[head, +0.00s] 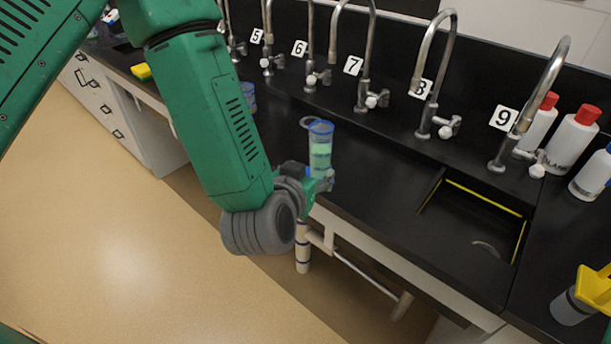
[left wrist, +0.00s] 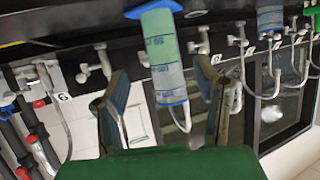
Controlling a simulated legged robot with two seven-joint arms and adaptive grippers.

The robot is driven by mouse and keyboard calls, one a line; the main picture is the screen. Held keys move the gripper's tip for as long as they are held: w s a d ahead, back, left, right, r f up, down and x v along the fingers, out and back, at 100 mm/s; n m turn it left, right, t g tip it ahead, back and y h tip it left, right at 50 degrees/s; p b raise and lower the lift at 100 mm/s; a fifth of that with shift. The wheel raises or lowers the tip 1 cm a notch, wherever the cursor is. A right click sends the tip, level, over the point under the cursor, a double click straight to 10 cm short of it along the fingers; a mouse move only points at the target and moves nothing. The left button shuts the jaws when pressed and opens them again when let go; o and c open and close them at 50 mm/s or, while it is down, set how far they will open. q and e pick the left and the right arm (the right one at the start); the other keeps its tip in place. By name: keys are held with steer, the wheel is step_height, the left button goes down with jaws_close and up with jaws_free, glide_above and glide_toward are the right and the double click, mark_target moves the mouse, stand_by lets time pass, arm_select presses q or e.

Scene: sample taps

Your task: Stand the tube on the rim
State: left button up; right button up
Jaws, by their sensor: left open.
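A clear tube (head: 320,152) with green contents and blue ends is upright near the front edge of the black counter (head: 375,180). In the left wrist view the tube (left wrist: 165,58) appears between the two fingers, with gaps on both sides. My left gripper (head: 322,181) is open at the tube's lower part in the head view, its fingertips partly hidden; it also shows in the left wrist view (left wrist: 166,85). I cannot tell whether a finger touches the tube. A sink (head: 470,225) with a yellow-lined edge lies to the right. My right gripper is out of view.
Numbered taps, such as tap 7 (head: 364,75) and tap 9 (head: 530,105), line the counter's back. Bottles with red caps (head: 570,140) stand at the right. A blue-marked container (head: 249,96) stands left of the tube. Pipes (head: 303,252) run below the counter.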

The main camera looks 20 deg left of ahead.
arm_select(q)
steer(key=s+a+f+g, duration=0.4)
steer(key=s+f, duration=0.3)
steer(key=s, duration=0.2)
steer(key=s+a+f+g, duration=0.3)
steer(key=s+f+g, duration=0.1)
steer(key=s+f, duration=0.4)
steer(key=s+a+f+m+g, duration=0.1)
steer(key=s+a+f+g, duration=0.3)
steer(key=s+f, duration=0.4)
steer(key=s, duration=0.3)
steer(key=shift+a+g, duration=0.3)
steer(key=shift+g, duration=0.1)
steer(key=shift+f, duration=0.1)
step_height(320, 180, down, 5)
steer(key=b, duration=0.4)
steer(key=shift+w+b, duration=0.1)
steer(key=shift+b, duration=0.25)
